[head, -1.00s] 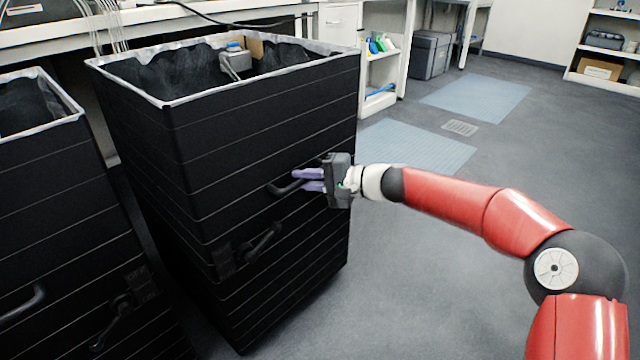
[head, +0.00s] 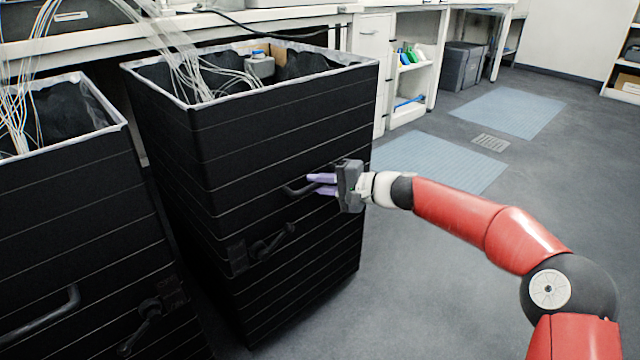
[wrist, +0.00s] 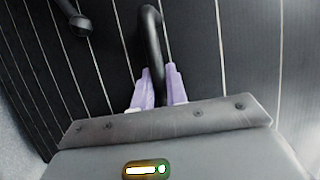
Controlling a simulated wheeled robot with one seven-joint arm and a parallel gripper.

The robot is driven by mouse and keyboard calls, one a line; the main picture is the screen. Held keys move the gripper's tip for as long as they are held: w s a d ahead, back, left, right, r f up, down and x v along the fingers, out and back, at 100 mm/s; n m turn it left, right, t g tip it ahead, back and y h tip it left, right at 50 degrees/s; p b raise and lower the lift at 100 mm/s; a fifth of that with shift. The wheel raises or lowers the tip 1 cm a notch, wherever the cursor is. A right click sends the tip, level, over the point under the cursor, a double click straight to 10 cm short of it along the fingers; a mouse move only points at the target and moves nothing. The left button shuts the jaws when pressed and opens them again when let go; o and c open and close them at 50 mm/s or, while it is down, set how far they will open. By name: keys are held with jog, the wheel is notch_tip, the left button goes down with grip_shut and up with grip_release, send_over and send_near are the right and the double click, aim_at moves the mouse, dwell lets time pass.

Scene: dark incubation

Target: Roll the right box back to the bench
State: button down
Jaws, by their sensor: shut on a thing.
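The right box (head: 300,135) is a tall black box with thin pale horizontal lines and a pale rim, open at the top. A black handle (head: 292,190) sticks out of its front face, with a black lever (head: 272,243) lower down. My gripper (head: 318,184), with purple fingers, is shut on this handle. In the wrist view the dark handle bar (wrist: 152,45) passes between the purple fingers (wrist: 160,90). Inside the box are a dark liner, pale cables and a grey device (head: 260,65). The bench (head: 195,32) runs behind the box, close to its back rim.
A left black box (head: 75,225) stands beside the right box with a narrow gap between. Pale cables (head: 160,35) hang from the bench into both boxes. Open shelves (head: 408,110) stand behind at the right. The grey floor (head: 440,290) to the right is clear, with blue mats (head: 510,110).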

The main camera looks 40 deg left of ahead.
jog(key=c, duration=1.4)
grip_release()
jog(key=v, duration=0.7)
jog(key=shift+d, duration=0.4)
jog(key=shift+r, duration=0.15)
